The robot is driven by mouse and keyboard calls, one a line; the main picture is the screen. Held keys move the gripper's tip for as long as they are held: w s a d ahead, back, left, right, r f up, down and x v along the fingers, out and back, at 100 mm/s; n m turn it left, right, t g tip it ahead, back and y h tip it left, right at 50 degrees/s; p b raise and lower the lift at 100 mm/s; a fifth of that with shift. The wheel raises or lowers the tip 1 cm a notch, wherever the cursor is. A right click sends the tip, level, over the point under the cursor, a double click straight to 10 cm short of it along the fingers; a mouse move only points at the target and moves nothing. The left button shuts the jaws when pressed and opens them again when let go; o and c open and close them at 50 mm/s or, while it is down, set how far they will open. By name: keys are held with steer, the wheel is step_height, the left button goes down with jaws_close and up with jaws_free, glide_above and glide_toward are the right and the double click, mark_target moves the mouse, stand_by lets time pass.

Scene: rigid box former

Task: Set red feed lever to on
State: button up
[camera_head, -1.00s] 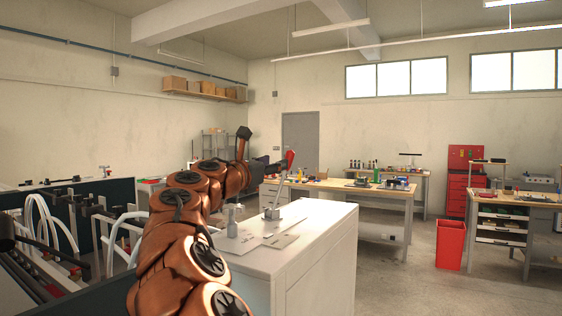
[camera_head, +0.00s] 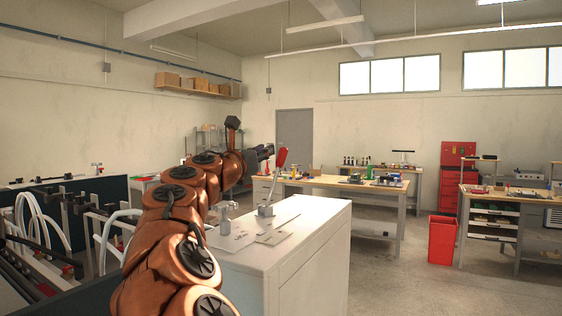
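The red feed lever (camera_head: 282,157) has a red grip on a thin metal rod. It rises from a small grey base on the white cabinet top and leans to the right. My dark gripper (camera_head: 268,152) is at the end of my brown arm, level with the red grip and just left of it in the picture. A small gap shows between them. The fingers point right. They are too small here to tell whether they are open or shut. Nothing is seen held.
The lever stands on a white cabinet (camera_head: 300,250) with flat label plates and a second small metal fitting (camera_head: 226,218) on top. A workbench (camera_head: 340,182) stands behind. A red bin (camera_head: 442,240) is on the floor at right, with open floor before it.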

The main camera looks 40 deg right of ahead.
mark_target(275, 178)
steer(key=d+r+n+t, duration=0.1)
steer(key=d+n, duration=0.1)
steer(key=d+r+n+t, duration=0.1)
steer(key=d+r, duration=0.1)
steer(key=d+r+n+t, duration=0.1)
steer(key=d+n+t, duration=0.1)
steer(key=shift+r+n+y, duration=0.15)
steer(key=shift+n+y, duration=0.15)
steer(key=shift+y, duration=0.1)
jaws_close()
steer(key=s+d+f+n+t+y+p, duration=0.1)
steer(key=s+d+f+n+t+y, duration=0.2)
steer(key=n+y, duration=0.5)
steer(key=s+d+f+n+t+y+p, duration=0.15)
steer(key=s+f+n+y, duration=0.35)
steer(key=n, duration=0.5)
steer(key=w+r+p, duration=0.1)
steer(key=w+p, duration=0.4)
steer(key=w, duration=0.3)
steer(key=shift+w, duration=0.3)
